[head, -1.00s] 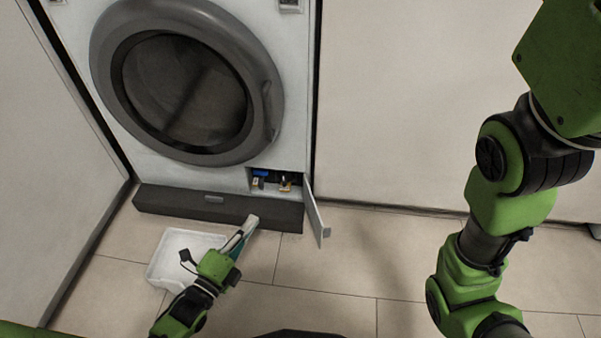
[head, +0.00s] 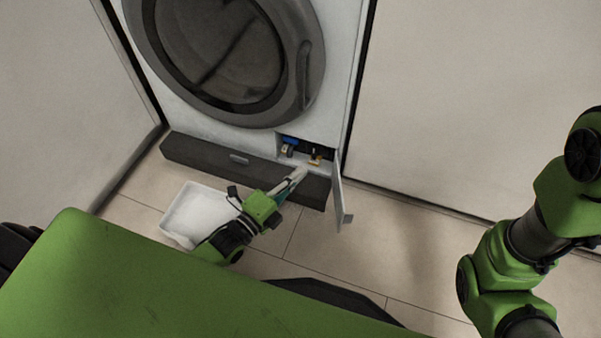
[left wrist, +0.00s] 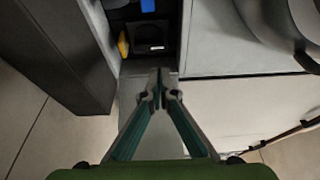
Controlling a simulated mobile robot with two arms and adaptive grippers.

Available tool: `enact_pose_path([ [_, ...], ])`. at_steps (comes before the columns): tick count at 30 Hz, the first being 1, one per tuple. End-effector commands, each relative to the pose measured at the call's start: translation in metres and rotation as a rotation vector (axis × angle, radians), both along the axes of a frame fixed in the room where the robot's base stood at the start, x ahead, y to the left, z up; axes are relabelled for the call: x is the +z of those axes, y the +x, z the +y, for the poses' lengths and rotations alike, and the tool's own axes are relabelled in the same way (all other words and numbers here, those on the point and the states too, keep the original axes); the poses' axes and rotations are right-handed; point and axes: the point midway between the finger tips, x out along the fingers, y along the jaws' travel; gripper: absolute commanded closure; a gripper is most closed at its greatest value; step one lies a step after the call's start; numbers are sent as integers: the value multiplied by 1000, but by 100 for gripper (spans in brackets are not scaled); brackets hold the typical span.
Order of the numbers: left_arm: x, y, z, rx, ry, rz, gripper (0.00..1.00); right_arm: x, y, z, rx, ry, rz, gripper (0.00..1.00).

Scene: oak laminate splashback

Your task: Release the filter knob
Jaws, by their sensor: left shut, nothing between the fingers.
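The open compartment (head: 300,139) is at the lower right of the washing machine front. Inside it, the left wrist view shows a dark round part in a square recess, which looks like the filter knob (left wrist: 150,38), with a small pale mark on it. A yellow piece (left wrist: 123,44) lies beside it on the left and a blue piece (left wrist: 147,5) is above. My left gripper (head: 300,173) is shut and empty, its tips just in front of the compartment opening, apart from the knob. My right arm shows at the right, but its gripper is out of view.
The compartment's flap (head: 341,206) stands open on the right side. A white tray (head: 205,212) lies on the floor at the left, in front of the dark plinth (head: 205,157). The floor to the right of the flap is clear.

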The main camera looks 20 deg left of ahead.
Motion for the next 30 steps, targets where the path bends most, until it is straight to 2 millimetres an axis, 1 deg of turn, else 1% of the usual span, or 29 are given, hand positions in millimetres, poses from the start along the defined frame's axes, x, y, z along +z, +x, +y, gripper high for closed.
enact_pose_path([
  [1,-4,11,-4,-1,-2,-7,100,-11,-4,0,0,1,-10,60],
  [3,-4,24,-9,0,-1,-7,100,-20,-3,0,1,0,-8,60],
  [9,-4,54,-21,-1,-2,-5,100,-40,-2,0,1,0,-6,60],
  [12,-3,64,-25,0,-1,-4,100,-45,-2,0,1,0,-6,60],
  [18,0,72,-28,0,-1,-2,100,-48,-2,0,1,0,-6,60],
  [30,0,71,-28,0,-6,-1,100,-47,-2,0,1,0,-5,60],
])
